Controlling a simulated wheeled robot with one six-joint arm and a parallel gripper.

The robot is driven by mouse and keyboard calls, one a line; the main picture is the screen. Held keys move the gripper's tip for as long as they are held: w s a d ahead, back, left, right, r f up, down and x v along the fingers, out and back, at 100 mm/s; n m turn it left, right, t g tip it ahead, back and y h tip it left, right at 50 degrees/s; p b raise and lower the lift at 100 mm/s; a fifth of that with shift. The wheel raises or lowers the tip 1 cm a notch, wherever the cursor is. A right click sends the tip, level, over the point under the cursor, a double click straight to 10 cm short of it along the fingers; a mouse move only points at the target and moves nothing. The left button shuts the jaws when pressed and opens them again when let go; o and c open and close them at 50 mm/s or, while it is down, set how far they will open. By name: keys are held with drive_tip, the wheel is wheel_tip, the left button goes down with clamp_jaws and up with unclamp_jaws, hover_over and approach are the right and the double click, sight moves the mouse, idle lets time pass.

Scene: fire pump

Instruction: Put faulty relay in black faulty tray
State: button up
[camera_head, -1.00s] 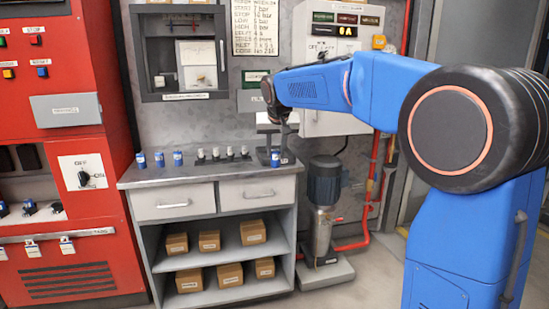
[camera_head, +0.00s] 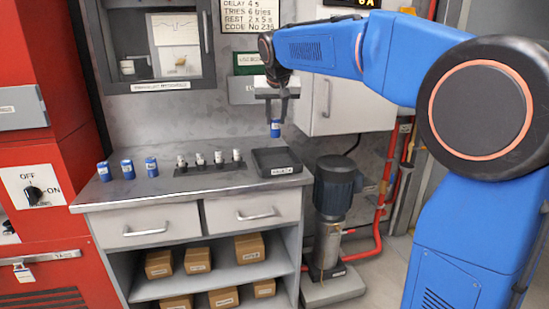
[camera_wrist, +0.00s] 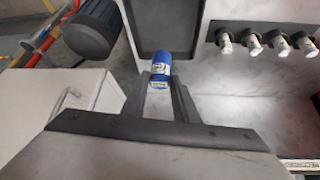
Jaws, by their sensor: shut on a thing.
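My gripper (camera_head: 276,103) is shut on a blue relay (camera_head: 275,128) with a pale label. The relay hangs upright from the fingertips above the black faulty tray (camera_head: 275,167), near its back edge in the head view. In the wrist view the relay (camera_wrist: 161,68) sits between the two fingers, and the black tray (camera_wrist: 166,12) lies beyond it, its floor looking empty. The front label of the tray shows in the head view, but it is too small to read surely.
Several white-topped parts (camera_head: 200,159) stand in a dark strip left of the tray. A white wall cabinet (camera_head: 345,103) is close behind the gripper. A pump (camera_head: 338,186) stands right of the counter.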

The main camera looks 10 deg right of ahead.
drive_tip(key=shift+w+f, duration=0.2)
drive_tip(key=shift+f, duration=4.75)
drive_tip(key=shift+f, duration=0.1)
drive_tip(key=o, duration=1.1)
drive_tip(key=shift+c, duration=0.2)
drive_tip(key=v, duration=1.2)
